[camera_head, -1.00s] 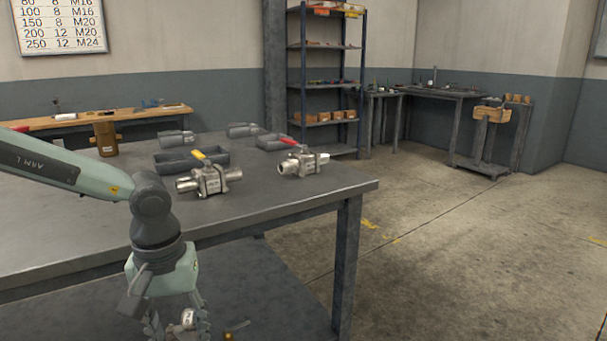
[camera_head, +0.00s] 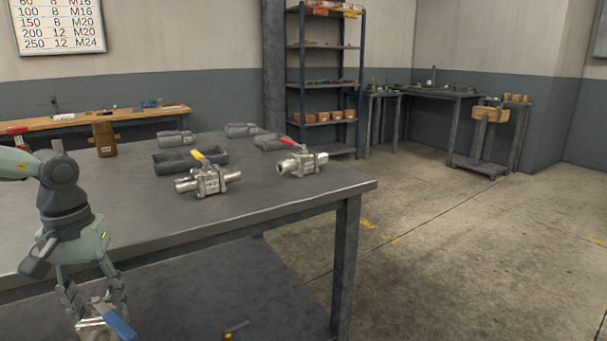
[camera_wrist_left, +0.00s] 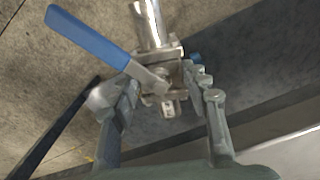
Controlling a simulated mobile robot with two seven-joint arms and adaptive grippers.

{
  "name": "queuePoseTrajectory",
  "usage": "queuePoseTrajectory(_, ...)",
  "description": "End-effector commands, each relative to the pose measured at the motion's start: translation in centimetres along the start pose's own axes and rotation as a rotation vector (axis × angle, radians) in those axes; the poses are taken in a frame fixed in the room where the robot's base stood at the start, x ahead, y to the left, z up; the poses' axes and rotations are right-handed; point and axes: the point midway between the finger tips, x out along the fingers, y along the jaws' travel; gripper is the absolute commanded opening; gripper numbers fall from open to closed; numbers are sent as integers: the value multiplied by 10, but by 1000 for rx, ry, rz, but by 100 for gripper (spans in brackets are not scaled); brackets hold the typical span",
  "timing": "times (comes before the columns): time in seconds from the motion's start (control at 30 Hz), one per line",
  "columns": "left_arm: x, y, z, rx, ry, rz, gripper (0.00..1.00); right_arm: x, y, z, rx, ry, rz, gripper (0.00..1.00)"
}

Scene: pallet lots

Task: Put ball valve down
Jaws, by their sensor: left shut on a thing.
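My left gripper (camera_head: 92,302) hangs at the lower left in the head view, in front of the table's near edge. It is shut on a ball valve with a blue lever (camera_head: 119,326), which is cut off by the bottom of the picture. In the left wrist view the ball valve (camera_wrist_left: 160,72) sits between the fingers, its blue lever (camera_wrist_left: 90,37) pointing to the upper left. Two other ball valves stand on the table: one with a yellow lever (camera_head: 208,181) and one with a red lever (camera_head: 301,162). My right gripper is out of view.
The dark metal table (camera_head: 290,190) has bare top left of the valves and a lower shelf (camera_head: 260,295) with a small brass piece (camera_head: 229,336). Grey trays (camera_head: 175,161) lie behind the valves. Open floor (camera_head: 460,260) lies to the right.

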Motion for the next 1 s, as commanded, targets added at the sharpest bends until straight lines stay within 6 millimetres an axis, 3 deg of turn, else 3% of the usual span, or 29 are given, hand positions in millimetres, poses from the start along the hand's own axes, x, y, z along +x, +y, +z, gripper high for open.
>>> queuePoseTrajectory(0.1, -16, -58, -3, -125, 8, 10, 0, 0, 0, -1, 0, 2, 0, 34)
queuePoseTrajectory(0.2, -17, -96, 4, -210, 6, 10, 0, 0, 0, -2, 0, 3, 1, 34)
queuePoseTrajectory(0.4, -2, -139, 24, -327, 3, 10, 0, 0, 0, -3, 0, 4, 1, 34)
queuePoseTrajectory(0.7, 30, -146, 44, -385, 1, 8, 0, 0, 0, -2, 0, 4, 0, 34)
queuePoseTrajectory(1.0, 36, -144, 46, -390, 6, 6, 0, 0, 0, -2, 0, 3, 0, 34)
